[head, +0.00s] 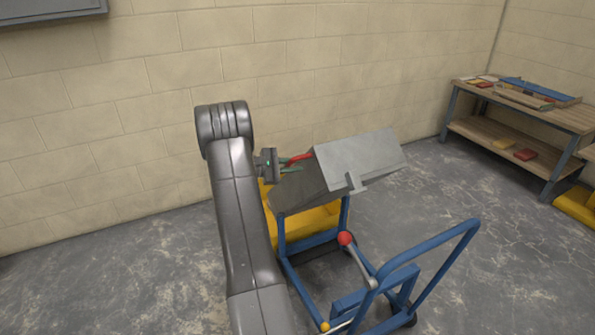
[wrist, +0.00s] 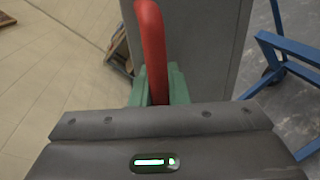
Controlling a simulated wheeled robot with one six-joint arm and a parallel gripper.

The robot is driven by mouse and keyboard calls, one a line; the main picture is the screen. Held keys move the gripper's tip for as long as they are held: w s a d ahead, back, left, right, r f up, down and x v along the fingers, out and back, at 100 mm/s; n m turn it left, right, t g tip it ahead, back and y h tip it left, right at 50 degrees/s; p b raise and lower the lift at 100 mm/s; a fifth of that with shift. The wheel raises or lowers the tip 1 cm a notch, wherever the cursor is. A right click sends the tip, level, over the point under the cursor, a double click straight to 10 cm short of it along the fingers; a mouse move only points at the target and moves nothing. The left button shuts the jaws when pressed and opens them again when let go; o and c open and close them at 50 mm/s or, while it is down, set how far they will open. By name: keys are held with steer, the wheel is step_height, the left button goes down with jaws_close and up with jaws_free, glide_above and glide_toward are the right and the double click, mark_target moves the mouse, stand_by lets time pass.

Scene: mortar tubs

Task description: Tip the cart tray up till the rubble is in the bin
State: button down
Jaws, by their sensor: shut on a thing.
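The grey cart tray (head: 340,165) is tilted on a blue cart frame (head: 312,247), its right end higher than its left end in the head view. My gripper (head: 290,164) is at the tray's far side, shut on the tray's red handle (head: 301,157). The wrist view shows the red handle (wrist: 152,45) between the green fingers (wrist: 155,86), with the grey tray wall (wrist: 200,50) behind. A yellow bin (head: 318,222) stands on the floor behind and under the tray, partly hidden. No rubble shows; the tray's inside is hidden.
A red-knobbed lever (head: 346,240) and the blue push handle (head: 440,250) stand at the cart's near side. A wooden workbench (head: 530,115) with loose items is at the right. A block wall (head: 130,120) runs behind. Floor between cart and bench is clear.

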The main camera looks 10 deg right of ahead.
steer(key=shift+w+a+r, duration=0.15)
steer(key=shift+w, duration=0.15)
steer(key=c, duration=1.4)
jaws_free()
steer(key=v, duration=1.3)
steer(key=shift+a, duration=0.4)
